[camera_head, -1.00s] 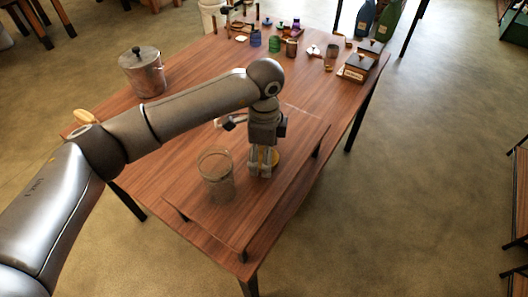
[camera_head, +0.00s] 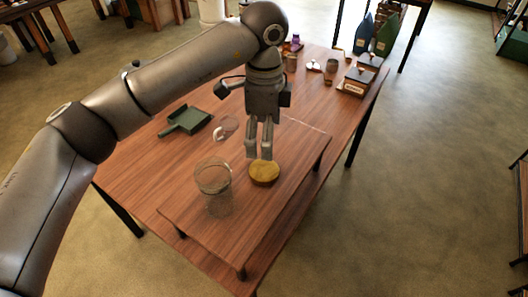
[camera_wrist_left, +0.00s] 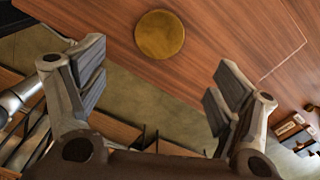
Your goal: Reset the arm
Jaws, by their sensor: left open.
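My left arm comes in from the left, and its gripper (camera_head: 259,155) points down above the wooden stand. The gripper is open and empty. A round yellow-brown disc (camera_head: 264,172) lies flat on the stand, just below the fingers. In the left wrist view the disc (camera_wrist_left: 160,34) shows beyond the spread fingers (camera_wrist_left: 157,85), apart from them. A clear glass jar (camera_head: 213,190) stands upright on the stand, left of the disc. My right gripper is not in view.
The low wooden stand (camera_head: 228,245) sits on the wooden table (camera_head: 130,185). A green dustpan (camera_head: 186,121) and a clear mug (camera_head: 226,128) lie behind the jar. Small boxes (camera_head: 356,80) and cups stand at the far right. My arm hides part of the table's back.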

